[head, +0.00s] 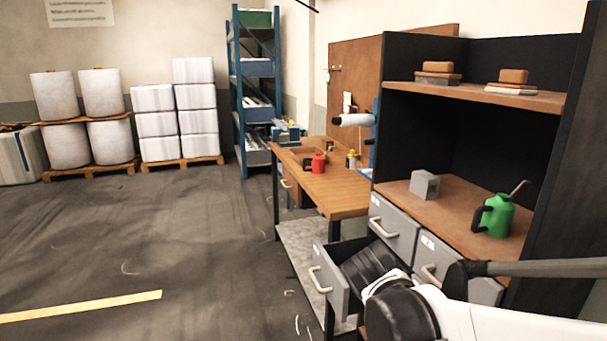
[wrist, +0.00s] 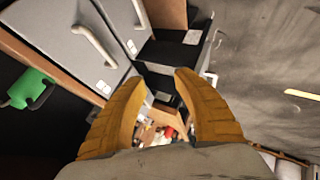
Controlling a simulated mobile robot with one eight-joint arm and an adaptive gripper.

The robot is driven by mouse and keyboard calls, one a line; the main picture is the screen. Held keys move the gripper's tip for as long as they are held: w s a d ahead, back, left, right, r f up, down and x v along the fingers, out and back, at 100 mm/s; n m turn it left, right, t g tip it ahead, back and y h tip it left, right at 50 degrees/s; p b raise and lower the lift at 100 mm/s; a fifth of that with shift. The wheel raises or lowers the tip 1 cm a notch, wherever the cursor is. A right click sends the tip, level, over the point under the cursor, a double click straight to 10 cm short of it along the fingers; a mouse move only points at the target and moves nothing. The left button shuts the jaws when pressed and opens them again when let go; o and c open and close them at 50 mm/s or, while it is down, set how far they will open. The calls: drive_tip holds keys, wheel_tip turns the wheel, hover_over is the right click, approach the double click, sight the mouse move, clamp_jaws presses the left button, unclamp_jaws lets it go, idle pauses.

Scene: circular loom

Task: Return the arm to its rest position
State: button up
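My arm (head: 470,318) reaches in from the lower right in the head view, in front of the grey drawers. My gripper (wrist: 160,77) shows in the wrist view as two ridged orange fingers with a clear gap between the tips. Nothing is held between them. In the head view I cannot make out the fingers; the arm's own links are in the way. The arm is bent close to a pulled-out grey drawer (head: 328,282); I cannot tell whether they touch.
Closed grey drawers (head: 393,224) sit under a shelf with a green oil can (head: 494,215) and a grey block (head: 424,185). A wooden workbench (head: 345,197) with a red can (head: 318,163) stands beyond. The floor (head: 150,240) at left is clear.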

drive_tip(key=s+d+m+y, duration=0.1)
drive_tip(key=s+m+y, duration=0.3)
drive_tip(key=s, duration=1.6)
drive_tip(key=shift+s+d+f+g, duration=0.15)
drive_tip(key=shift+s+f+g, duration=0.05)
drive_tip(key=shift+g, duration=0.2)
drive_tip(key=shift+d, duration=0.1)
